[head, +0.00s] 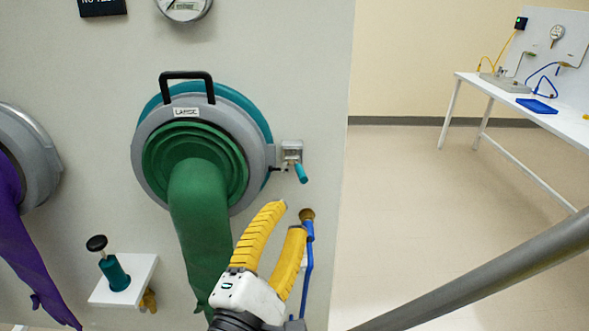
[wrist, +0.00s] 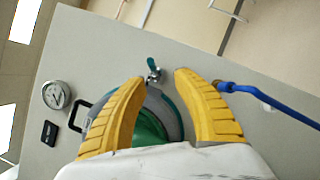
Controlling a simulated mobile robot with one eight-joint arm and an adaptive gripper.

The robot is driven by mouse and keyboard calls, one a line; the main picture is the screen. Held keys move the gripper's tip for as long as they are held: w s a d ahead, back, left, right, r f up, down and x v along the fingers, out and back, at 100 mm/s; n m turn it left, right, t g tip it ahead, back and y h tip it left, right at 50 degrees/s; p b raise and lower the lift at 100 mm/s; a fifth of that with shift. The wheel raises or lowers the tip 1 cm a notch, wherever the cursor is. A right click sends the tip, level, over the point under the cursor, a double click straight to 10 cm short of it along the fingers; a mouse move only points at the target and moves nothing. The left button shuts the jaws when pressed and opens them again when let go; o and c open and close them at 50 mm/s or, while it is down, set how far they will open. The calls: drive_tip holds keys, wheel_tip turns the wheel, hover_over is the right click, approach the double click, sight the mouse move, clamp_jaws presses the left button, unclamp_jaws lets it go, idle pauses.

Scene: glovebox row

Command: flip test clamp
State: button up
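The test clamp (head: 293,154) is a small metal latch with a teal handle (head: 301,173), fixed at the right edge of the large round port. The handle points down and to the right in the head view. The clamp also shows in the wrist view (wrist: 153,74), ahead of the gap between my fingers. My gripper (head: 294,215) has two yellow ribbed fingers. They are apart with nothing between them, below the clamp in the head view. I see no contact with the clamp.
A green glove (head: 200,215) hangs from the port ring (head: 150,165). A blue hose (head: 308,255) with a brass fitting is close beside my right finger. A white shelf (head: 140,270) holds a teal plunger (head: 114,272) at lower left. Floor right of the panel is open.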

sight(301, 171)
drive_tip(key=shift+t, duration=0.3)
drive_tip(key=x, duration=0.3)
drive_tip(key=p+x, duration=0.1)
drive_tip(key=x, duration=0.2)
drive_tip(key=r+p+x, duration=0.1)
drive_tip(key=x, duration=0.3)
drive_tip(key=shift+a, duration=0.3)
clamp_jaws()
